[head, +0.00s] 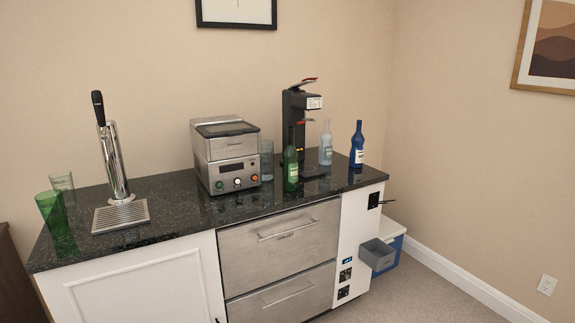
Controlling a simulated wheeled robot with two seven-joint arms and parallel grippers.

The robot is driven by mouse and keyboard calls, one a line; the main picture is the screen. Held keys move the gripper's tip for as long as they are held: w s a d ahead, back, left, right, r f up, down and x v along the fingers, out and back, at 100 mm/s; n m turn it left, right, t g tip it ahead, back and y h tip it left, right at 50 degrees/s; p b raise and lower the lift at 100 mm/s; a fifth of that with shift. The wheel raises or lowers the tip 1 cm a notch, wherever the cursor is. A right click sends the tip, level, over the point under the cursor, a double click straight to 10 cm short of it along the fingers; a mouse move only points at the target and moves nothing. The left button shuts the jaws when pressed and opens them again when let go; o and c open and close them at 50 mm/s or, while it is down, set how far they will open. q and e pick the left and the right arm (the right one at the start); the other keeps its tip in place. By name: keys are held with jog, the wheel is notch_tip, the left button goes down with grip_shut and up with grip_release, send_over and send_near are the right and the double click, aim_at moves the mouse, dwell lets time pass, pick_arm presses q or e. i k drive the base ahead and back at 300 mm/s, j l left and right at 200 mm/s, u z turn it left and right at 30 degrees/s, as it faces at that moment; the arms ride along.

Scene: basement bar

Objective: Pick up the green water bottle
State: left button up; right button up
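A green bottle (291,168) stands upright on the dark speckled counter (185,212). It is just right of the silver appliance and in front of the black dispenser, near the counter's front edge. Its narrow neck is darker and overlaps the dispenser behind it. Neither of my grippers shows in the head view.
Beside the bottle stand a silver appliance (225,158), a black dispenser (303,112), a pale bottle (326,148) and a blue bottle (357,146). Green glass (52,212) and a beer tap (113,160) are left. A grey bin (377,255) juts out right. Carpet (430,290) is clear.

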aim_at(290, 156)
jog(key=i+j, duration=0.4)
jog(key=i, duration=0.2)
jog(key=i+j, duration=0.35)
jog(key=i, duration=0.2)
